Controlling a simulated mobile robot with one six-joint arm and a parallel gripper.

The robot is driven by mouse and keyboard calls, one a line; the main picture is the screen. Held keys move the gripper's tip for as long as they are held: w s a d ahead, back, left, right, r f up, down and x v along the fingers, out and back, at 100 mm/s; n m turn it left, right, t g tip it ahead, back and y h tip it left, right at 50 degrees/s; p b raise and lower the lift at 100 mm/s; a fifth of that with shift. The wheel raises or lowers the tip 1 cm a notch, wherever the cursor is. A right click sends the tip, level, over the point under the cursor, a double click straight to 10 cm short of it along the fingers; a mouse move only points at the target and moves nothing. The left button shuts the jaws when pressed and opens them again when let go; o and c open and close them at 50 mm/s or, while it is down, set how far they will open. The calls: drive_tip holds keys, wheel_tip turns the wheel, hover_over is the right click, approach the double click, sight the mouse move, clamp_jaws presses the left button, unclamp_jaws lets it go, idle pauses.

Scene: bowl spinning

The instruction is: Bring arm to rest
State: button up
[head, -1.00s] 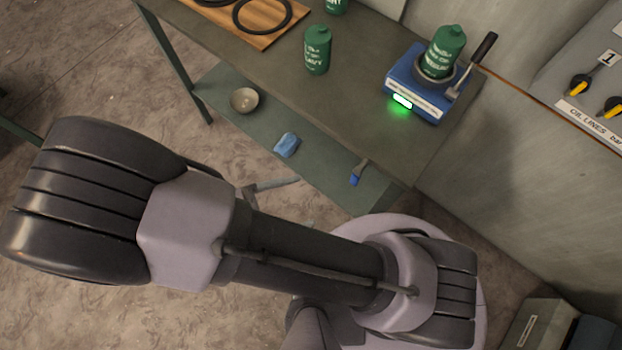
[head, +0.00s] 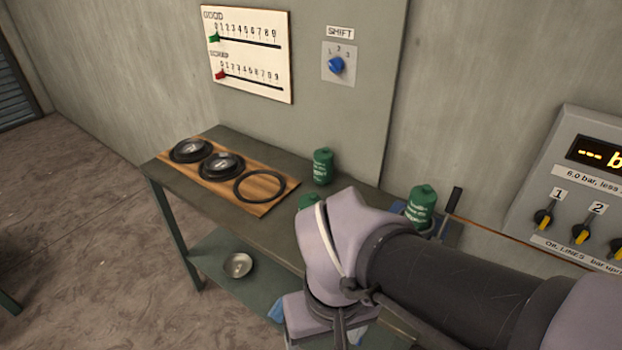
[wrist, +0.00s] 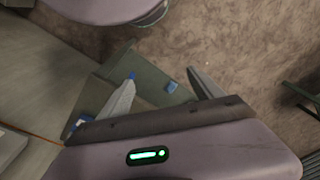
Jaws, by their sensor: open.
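My arm (head: 450,285) reaches in from the lower right of the head view and bends down in front of the workbench. Its wrist end hangs near the bench's front; the fingers do not show clearly there. In the wrist view my gripper (wrist: 162,77) is open, its two grey fingers spread wide with nothing between them. Beyond the fingers lie the bench's lower shelf (wrist: 150,85), a small blue thing (wrist: 171,87) and the floor. A green light glows on the gripper body.
A bowl (head: 238,265) sits on the lower shelf. A valve panel (head: 575,190) is at right.

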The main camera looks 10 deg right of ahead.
drive_tip(key=shift+w, duration=0.1)
idle(0.3)
drive_tip(key=d+r+m+t+y, duration=0.1)
drive_tip(key=d+r+m+t, duration=0.3)
drive_tip(key=r+m+t, duration=0.1)
drive_tip(key=shift+w+d+r+m+y, duration=0.15)
drive_tip(key=shift+w+r+m+y, duration=0.2)
drive_tip(key=shift+r+m, duration=0.2)
drive_tip(key=shift+w, duration=0.1)
